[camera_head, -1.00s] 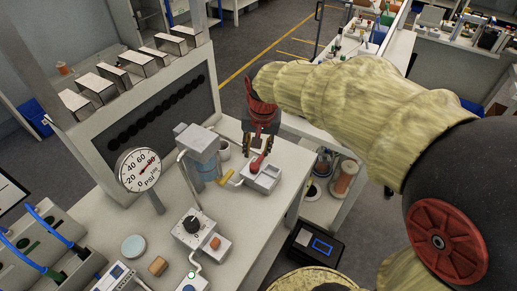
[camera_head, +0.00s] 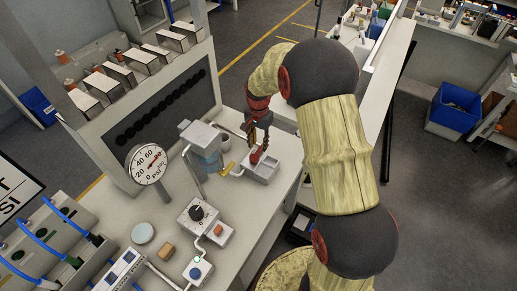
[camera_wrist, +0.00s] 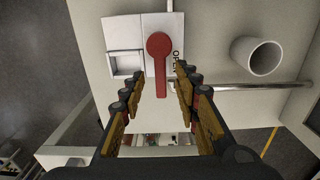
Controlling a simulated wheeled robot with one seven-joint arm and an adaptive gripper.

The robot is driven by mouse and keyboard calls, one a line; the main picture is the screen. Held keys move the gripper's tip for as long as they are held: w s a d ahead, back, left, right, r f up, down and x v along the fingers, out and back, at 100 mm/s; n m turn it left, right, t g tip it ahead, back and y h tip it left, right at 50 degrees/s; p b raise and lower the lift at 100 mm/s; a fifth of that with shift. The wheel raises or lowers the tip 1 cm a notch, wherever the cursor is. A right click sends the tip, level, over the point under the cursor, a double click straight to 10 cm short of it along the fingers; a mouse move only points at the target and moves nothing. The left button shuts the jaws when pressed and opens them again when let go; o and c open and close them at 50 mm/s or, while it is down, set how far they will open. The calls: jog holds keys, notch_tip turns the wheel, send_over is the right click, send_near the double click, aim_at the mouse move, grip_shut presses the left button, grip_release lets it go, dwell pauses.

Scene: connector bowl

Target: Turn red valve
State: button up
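The red valve (camera_wrist: 158,62) is a lever with a round hub on a white box (camera_wrist: 122,32), with "OPEN" lettering beside it. In the wrist view its handle points down the picture, into the gap between my fingers. In the head view the red valve (camera_head: 257,156) sits on the white box (camera_head: 264,172) near the bench's far right edge. My gripper (camera_wrist: 158,88) is open, with a finger on each side of the handle and visible gaps to both. In the head view my gripper (camera_head: 257,141) is just above the valve and partly covers it.
A dial gauge (camera_head: 147,164) stands left on the bench (camera_head: 170,232). A grey-blue unit (camera_head: 204,146) and a yellow part (camera_head: 228,169) are left of the valve. A control box with a black knob (camera_head: 197,213) is nearer. A white cup (camera_wrist: 256,56) is beside the valve.

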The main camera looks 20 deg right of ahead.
aim_at(259, 151)
jog(key=shift+f, duration=1.95)
jog(key=shift+c, duration=0.2)
jog(key=c, duration=0.7)
grip_shut()
